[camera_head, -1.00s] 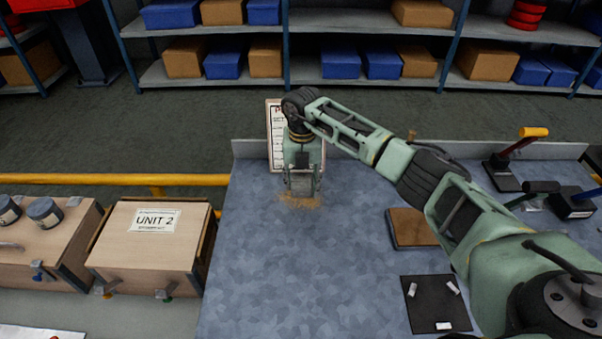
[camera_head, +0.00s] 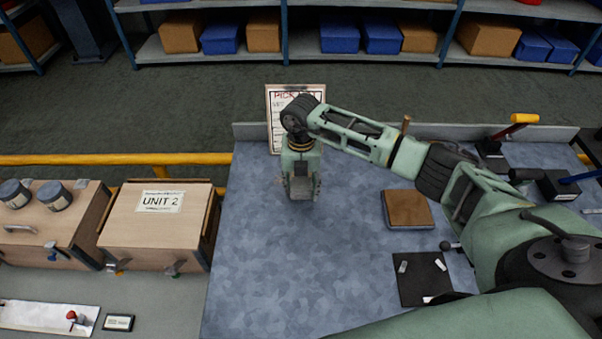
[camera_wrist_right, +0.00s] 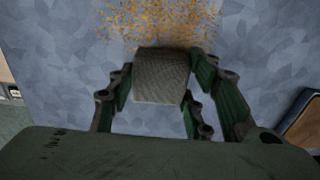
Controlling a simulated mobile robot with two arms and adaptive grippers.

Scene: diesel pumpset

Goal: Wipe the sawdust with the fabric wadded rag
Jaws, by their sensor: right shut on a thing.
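My right gripper (camera_head: 302,190) points down over the blue-grey mottled bench top (camera_head: 270,260), near its back edge. It is shut on the grey fabric wadded rag (camera_wrist_right: 162,78), which shows between the green fingers in the right wrist view. Orange-brown sawdust (camera_wrist_right: 160,20) lies scattered on the bench just beyond the rag in that view, close to its far edge. In the head view the gripper hides most of the sawdust. Whether the rag touches the bench I cannot tell. My left gripper is not in view.
A printed board (camera_head: 284,97) stands at the bench's back edge behind the gripper. A brown block (camera_head: 408,209) and a black mat (camera_head: 423,278) with small pieces lie to the right. A wooden "UNIT 2" box (camera_head: 158,226) stands left. The bench's front left is clear.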

